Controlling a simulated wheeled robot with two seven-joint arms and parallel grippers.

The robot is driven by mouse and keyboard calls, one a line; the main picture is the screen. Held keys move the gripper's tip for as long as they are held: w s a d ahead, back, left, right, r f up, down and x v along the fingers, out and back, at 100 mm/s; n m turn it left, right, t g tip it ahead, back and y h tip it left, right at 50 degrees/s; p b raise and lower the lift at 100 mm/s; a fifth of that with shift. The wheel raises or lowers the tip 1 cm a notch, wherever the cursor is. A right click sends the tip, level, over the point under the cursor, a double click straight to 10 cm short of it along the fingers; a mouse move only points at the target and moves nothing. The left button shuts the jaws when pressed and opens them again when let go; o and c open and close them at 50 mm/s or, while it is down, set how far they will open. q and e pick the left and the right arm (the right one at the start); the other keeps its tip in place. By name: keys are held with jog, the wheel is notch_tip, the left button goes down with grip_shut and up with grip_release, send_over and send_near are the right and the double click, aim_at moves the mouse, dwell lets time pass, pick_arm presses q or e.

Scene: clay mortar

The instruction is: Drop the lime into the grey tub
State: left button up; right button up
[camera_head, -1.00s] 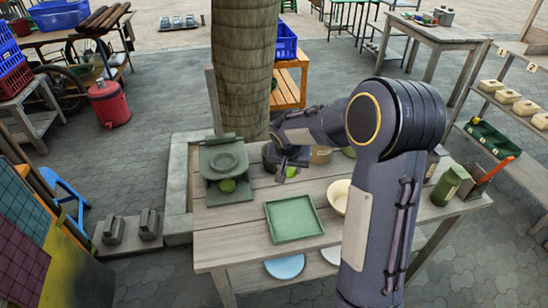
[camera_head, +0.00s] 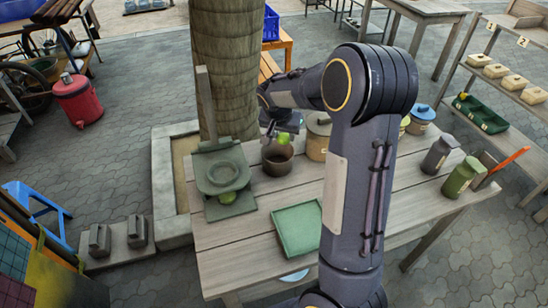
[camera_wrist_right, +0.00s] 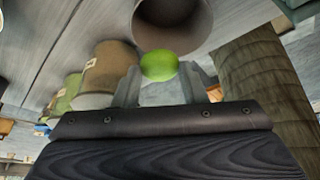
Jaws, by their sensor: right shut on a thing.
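My right gripper (camera_head: 283,130) is shut on a bright green lime (camera_head: 284,139), held in the air at the rim of the grey tub (camera_head: 278,162). The tub is an open, dark grey-brown round pot on the wooden table. In the right wrist view the lime (camera_wrist_right: 158,66) sits between the two fingertips, and the tub (camera_wrist_right: 172,22) opens just beyond it, its rim partly overlapped by the lime. I cannot tell whether the lime is fully over the opening. My left gripper is out of view.
A green press (camera_head: 222,176) with a green fruit at its base stands left of the tub. A lidded tan pot (camera_head: 318,137) stands close on the right. A green tray (camera_head: 298,230) lies in front. A tree trunk (camera_head: 225,70) rises behind the table.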

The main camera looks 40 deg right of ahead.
aim_at(283, 146)
jog(key=shift+s+f+b, duration=0.1)
jog(key=shift+f+b, duration=0.2)
jog(key=shift+f, duration=0.35)
jog(key=shift+f+b, duration=1.3)
jog(key=shift+f, duration=0.8)
jog(key=o, duration=1.1)
jog(key=v, duration=0.8)
